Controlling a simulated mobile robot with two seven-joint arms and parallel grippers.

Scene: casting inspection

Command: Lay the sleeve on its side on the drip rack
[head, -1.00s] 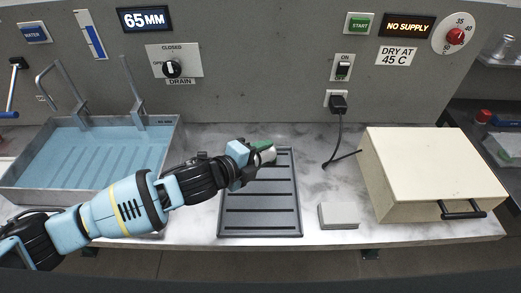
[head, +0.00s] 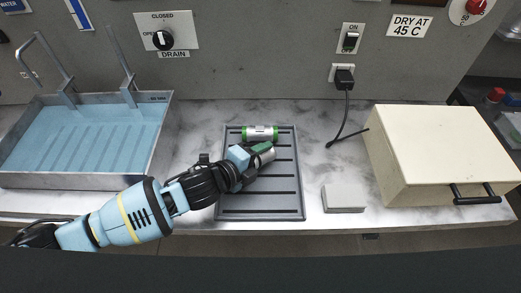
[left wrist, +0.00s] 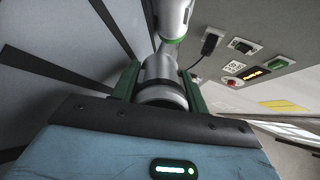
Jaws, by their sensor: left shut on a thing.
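My left gripper (head: 259,151) reaches over the dark drip rack (head: 260,213) and is shut on a plain silver-grey cylinder, the sleeve (head: 266,155). In the left wrist view the sleeve (left wrist: 160,68) sits between the two green fingers. It is partly hidden by the gripper, and I cannot tell whether it touches the rack. A second silver cylinder with green end bands (head: 260,133) lies on its side across the far end of the rack, just beyond the held one. It also shows in the left wrist view (left wrist: 173,18). My right gripper is not in view.
A sink basin of blue water (head: 84,140) stands at the left. A pale block (head: 343,198) lies right of the rack, and a cream box with a black handle (head: 440,150) stands farther right. A black cord (head: 347,115) hangs behind. The near rack slats are clear.

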